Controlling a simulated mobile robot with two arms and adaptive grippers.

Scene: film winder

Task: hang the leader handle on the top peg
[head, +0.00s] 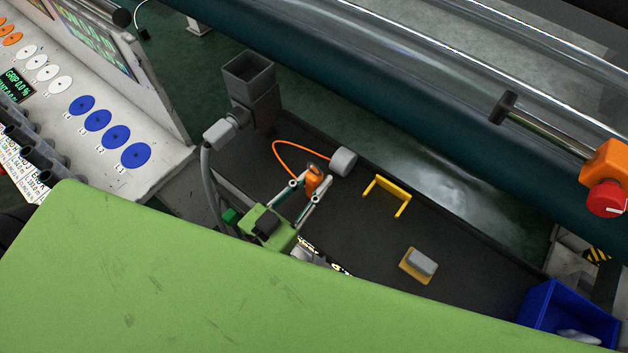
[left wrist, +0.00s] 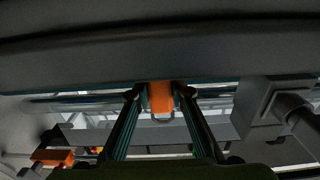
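The orange leader handle (head: 314,178) is between the fingertips of my left gripper (head: 311,182). An orange cord loops from beside it to a grey cylinder (head: 343,162). In the left wrist view the orange handle (left wrist: 161,99) sits between the two finger pads of the left gripper (left wrist: 162,96), with a dark loop at its lower end. The pads appear to touch its sides, so the gripper looks shut on it. The handle is over the dark tray; its height is hard to tell. I cannot pick out the top peg for certain. My right gripper is not in view.
A grey square-topped post (head: 250,75) stands at the tray's left end. A yellow U-shaped handle (head: 388,194) and a grey-and-tan block (head: 419,263) lie on the dark tray (head: 350,230). A blue bin (head: 567,315) is at right. A long roller runs behind.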

